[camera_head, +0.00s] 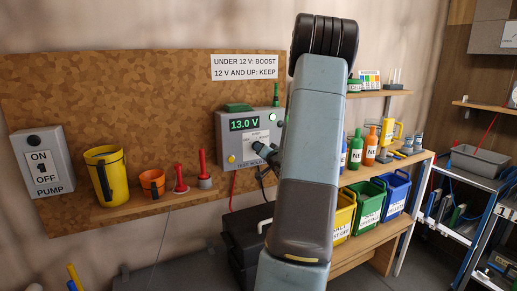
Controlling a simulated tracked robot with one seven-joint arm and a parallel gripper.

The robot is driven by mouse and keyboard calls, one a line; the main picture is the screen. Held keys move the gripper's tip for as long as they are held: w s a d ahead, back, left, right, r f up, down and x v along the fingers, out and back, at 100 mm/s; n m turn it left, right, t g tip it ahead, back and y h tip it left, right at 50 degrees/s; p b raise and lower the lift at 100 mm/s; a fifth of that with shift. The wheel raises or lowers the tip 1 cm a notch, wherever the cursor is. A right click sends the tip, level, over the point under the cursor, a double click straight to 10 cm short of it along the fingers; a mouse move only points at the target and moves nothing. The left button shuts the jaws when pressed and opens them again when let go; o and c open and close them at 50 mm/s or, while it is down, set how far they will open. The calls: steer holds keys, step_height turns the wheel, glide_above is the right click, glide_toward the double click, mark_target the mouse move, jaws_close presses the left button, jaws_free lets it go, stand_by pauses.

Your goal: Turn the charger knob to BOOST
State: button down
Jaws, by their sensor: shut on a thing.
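The grey charger box (225,145) hangs on the wood-chip backboard, with a green display (244,124) reading 13.0 V. A small white label (256,137) sits under the display; its print is too small to read. A yellow button (231,159) is at its lower left. My gripper (262,150) is at the lower right of the box face, shut on the charger knob. The fingers hide the knob, so its pointer setting cannot be seen. A white sign (244,67) above reads "UNDER 12 V: BOOST" and "12 V AND UP: KEEP".
A pump switch box (41,162) is at the left. A yellow cup (103,174), an orange cup (152,183) and red-handled tools stand on the ledge. At the right are bottles (371,145) and coloured bins (369,199). A black case (245,240) lies below. My arm hides the middle.

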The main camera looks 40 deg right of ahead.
steer(key=shift+m, duration=0.8)
steer(key=m, duration=0.2)
steer(key=shift+m, duration=0.3)
steer(key=c, duration=1)
jaws_free()
steer(key=shift+s, duration=0.1)
steer(key=v, duration=0.7)
